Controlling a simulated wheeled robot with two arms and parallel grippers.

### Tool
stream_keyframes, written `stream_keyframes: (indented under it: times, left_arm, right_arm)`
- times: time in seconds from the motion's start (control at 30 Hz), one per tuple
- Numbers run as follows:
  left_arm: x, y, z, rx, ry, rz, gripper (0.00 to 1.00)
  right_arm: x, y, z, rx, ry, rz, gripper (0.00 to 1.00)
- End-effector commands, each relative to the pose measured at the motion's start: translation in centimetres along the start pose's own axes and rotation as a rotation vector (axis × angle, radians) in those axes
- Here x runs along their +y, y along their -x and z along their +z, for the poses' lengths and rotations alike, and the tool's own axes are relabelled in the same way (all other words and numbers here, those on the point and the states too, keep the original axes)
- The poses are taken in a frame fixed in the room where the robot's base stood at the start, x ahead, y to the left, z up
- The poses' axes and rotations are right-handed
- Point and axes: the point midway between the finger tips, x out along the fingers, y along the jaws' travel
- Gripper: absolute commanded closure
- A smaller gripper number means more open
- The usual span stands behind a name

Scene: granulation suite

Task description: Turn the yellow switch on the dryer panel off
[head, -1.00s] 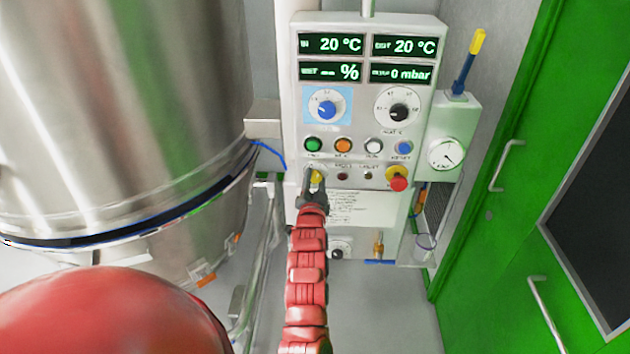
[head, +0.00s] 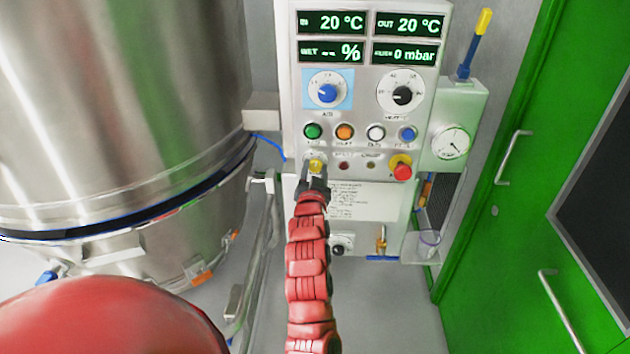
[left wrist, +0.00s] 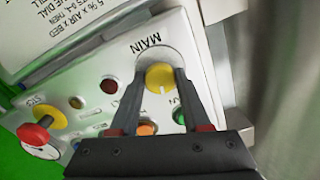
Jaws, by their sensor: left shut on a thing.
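The yellow switch (head: 316,164) sits at the lower left of the dryer panel (head: 362,117). In the left wrist view the yellow switch (left wrist: 159,77) is a round knob with a pale pointer mark, beside the label MAIN. My left gripper (head: 315,176) is at the switch, its two dark fingers on either side of the knob. In the left wrist view the left gripper (left wrist: 160,84) is shut on the knob. My right gripper is not in view.
A red stop button on a yellow base (head: 401,168) is to the right on the same row. Green, orange, white and blue buttons are just above the switch. A large steel vessel (head: 120,110) stands left and a green door (head: 520,200) right.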

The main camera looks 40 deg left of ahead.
Motion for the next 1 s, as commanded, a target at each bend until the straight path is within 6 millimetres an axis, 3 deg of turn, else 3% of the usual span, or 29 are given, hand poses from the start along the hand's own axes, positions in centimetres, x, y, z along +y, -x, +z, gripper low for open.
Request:
stream_keyframes:
  times: [0.03, 0.1, 0.4, 1.0]
  left_arm:
    - [0.2, 0.0, 0.7, 0.001, 0.044, 0.000, 1.00]
    - [0.1, 0.0, 0.6, 0.003, 0.109, -0.002, 1.00]
    - [0.1, 0.0, 0.3, 0.000, 0.386, 0.000, 1.00]
    - [0.1, 0.0, 0.1, -0.002, 0.692, 0.001, 1.00]
  right_arm:
    - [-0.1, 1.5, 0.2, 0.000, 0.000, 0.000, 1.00]
    - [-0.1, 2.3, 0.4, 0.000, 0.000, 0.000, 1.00]
    - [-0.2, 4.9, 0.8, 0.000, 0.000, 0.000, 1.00]
    - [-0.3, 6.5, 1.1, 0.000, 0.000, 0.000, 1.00]
